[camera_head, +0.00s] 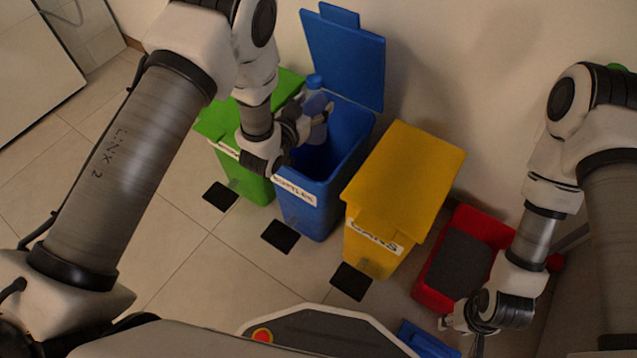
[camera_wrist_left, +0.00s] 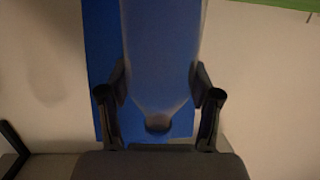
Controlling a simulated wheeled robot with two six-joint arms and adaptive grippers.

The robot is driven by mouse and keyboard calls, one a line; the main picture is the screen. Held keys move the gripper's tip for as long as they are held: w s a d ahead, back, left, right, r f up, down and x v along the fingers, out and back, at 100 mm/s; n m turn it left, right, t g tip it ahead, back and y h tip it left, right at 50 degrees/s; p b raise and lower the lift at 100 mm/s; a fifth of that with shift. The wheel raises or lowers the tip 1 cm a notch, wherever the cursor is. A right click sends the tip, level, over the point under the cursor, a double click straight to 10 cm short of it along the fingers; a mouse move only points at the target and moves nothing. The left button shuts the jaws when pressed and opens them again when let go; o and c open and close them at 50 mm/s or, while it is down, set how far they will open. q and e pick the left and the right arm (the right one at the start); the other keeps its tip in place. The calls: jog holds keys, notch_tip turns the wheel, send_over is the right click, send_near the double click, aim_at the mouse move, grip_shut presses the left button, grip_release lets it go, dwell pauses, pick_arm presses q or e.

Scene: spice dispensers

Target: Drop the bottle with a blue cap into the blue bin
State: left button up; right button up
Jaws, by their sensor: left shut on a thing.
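A clear bluish bottle (camera_head: 315,103) with a blue cap (camera_head: 314,81) is upright over the mouth of the blue bin (camera_head: 308,210). The blue bin is labelled for bottles, and its lid (camera_head: 345,62) stands open against the wall.
A green bin (camera_head: 258,190) stands left of the blue bin, partly behind my left arm. A yellow bin (camera_head: 405,180) with its lid down stands to the right. A red container (camera_head: 433,292) is farther right. Black squares (camera_head: 280,237) lie on the tiled floor before the bins.

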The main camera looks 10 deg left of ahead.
pick_arm(q)
jog(key=shift+f, duration=0.4)
jog(key=shift+r, duration=0.1)
pick_arm(e)
jog(key=shift+f, duration=0.3)
pick_arm(q)
jog(key=o, duration=1.2)
jog(key=shift+s, duration=0.1)
jog(key=v, duration=1.2)
pick_arm(e)
jog(key=shift+s, duration=0.1)
